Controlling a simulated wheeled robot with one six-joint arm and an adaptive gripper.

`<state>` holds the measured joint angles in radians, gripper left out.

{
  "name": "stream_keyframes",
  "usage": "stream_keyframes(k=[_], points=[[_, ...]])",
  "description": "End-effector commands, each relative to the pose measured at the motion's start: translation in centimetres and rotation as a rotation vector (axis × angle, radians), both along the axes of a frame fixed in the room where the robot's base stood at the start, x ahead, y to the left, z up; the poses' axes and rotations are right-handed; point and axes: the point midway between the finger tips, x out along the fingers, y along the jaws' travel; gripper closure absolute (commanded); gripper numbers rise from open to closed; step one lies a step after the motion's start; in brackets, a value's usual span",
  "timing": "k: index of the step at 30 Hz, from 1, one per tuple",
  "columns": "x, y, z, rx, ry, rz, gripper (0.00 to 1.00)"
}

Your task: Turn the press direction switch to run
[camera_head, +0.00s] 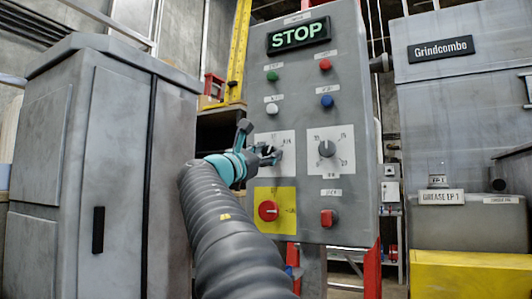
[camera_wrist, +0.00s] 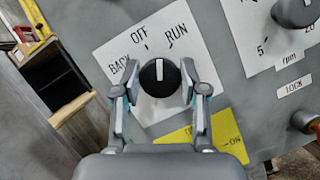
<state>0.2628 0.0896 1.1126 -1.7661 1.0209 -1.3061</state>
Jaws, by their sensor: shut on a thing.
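The press direction switch is a round black knob (camera_wrist: 160,80) with a white pointer line, on a white plate (camera_wrist: 108,48) lettered BACK, OFF and RUN. In the wrist view the pointer aims straight up the picture, between the OFF and RUN marks. My gripper (camera_wrist: 160,70) is shut on the knob, one finger on its left and one on its right. In the head view my gripper (camera_head: 270,155) is at the left white plate of the grey control panel (camera_head: 303,105), and it largely hides the knob there.
A speed dial (camera_head: 327,148) is right of the switch. A red knob on a yellow plate (camera_head: 287,208) is below it, and a red lock switch (camera_head: 328,217) is lower right. Coloured buttons and a lit STOP display (camera_head: 298,36) are above. A grey cabinet (camera_head: 115,160) stands left.

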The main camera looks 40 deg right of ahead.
Motion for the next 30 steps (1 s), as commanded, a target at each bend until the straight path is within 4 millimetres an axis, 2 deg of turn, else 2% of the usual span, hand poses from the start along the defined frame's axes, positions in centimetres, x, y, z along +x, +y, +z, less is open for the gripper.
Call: stream_keyframes(k=[6, 15, 30], points=[[0.00, 0.00, 0.34, 0.068, -0.166, -0.001, 0.92], [-0.09, -0.02, 0.31, 0.134, -0.328, -0.001, 0.92], [-0.11, -0.03, 0.16, 0.162, -0.398, -0.002, 0.92]])
